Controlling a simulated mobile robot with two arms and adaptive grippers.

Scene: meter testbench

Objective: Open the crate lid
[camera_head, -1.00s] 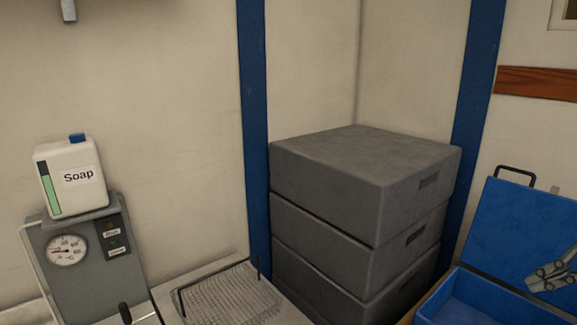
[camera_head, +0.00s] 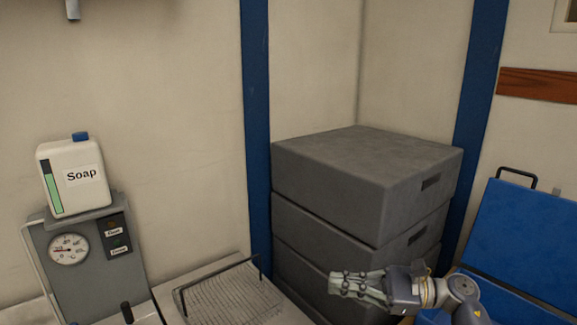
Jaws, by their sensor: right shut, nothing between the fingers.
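The blue crate (camera_head: 436,318) stands at the right edge of the view, mostly hidden behind my right arm and cut off by the picture's edge. Its blue lid (camera_head: 528,236) is raised and leans back, with a dark handle at its top edge. My right gripper (camera_head: 336,284) is shut and empty. It points left, in front of the lower grey boxes and to the left of the lid, apart from the lid. My left gripper is not in view.
A stack of grey boxes (camera_head: 365,165) stands in the corner. At left are a soap bottle (camera_head: 75,178) on a gauge unit (camera_head: 85,250) and a wire basket (camera_head: 225,300).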

